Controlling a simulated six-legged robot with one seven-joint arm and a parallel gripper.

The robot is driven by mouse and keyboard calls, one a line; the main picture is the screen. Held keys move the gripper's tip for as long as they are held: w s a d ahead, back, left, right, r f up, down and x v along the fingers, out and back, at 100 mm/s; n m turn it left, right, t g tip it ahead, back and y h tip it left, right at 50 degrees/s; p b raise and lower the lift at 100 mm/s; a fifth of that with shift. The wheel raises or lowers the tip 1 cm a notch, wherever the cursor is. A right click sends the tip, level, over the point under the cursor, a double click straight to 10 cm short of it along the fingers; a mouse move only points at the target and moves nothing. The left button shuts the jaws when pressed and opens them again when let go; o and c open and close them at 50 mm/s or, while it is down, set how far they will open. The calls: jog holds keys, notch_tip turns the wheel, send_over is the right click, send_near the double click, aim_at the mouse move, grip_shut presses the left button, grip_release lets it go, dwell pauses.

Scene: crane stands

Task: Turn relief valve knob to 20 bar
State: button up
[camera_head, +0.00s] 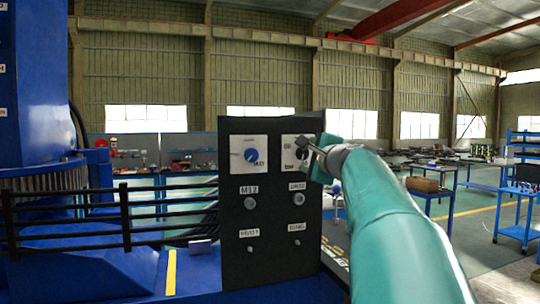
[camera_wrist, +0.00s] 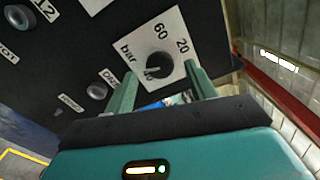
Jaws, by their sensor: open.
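The relief valve knob (camera_wrist: 157,66) is a small black knob on a white dial plate (camera_wrist: 139,43) marked "bar", "60" and "20". A pale mark shows at its lower left in the wrist view, away from the 20; the exact reading is unclear. My gripper (camera_wrist: 160,73) is open, with one green finger to each side of the knob in the picture. Whether the fingers touch it I cannot tell. In the head view my gripper (camera_head: 312,157) is in front of the right-hand dial plate (camera_head: 289,158) and partly covers it.
The black panel (camera_head: 270,215) also carries a blue knob (camera_head: 250,155) on a white plate at left, with buttons and small switches below. Dark railings (camera_head: 125,215) and a blue machine stand at left. Workbenches and open floor lie behind at right.

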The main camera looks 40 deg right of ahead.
aim_at(301, 153)
jog(key=shift+x, duration=1.2)
jog(key=shift+c, duration=0.3)
jog(key=c, duration=0.9)
